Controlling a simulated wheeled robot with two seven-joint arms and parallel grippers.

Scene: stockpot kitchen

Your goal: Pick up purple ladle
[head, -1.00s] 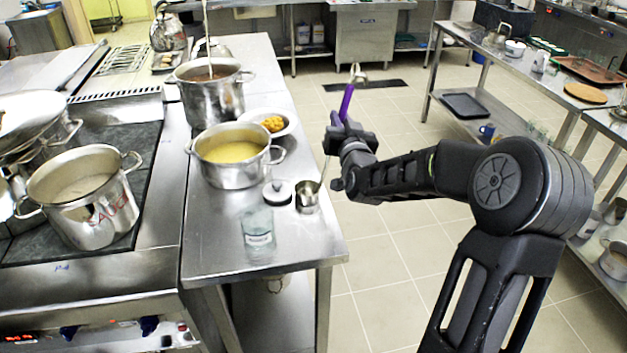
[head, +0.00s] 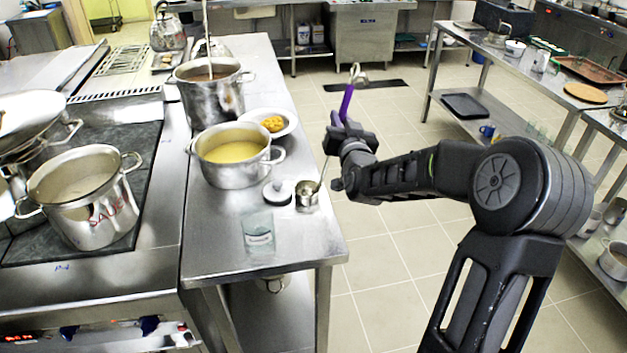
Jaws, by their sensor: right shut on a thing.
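The purple ladle (head: 346,101) stands upright in my right gripper (head: 342,125), its purple handle rising above the fingers and a metal part at its top. My right gripper is shut on it, in the air just beyond the right edge of the steel table. The lower end of the ladle is hidden by the gripper. My left gripper is not in view.
On the steel table (head: 215,255) stand a pot of yellow soup (head: 230,172), a taller pot (head: 210,100), a bowl of orange food (head: 272,124), a small metal cup (head: 307,195), a lid (head: 278,192) and a glass jar (head: 259,233). Open floor lies to the right.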

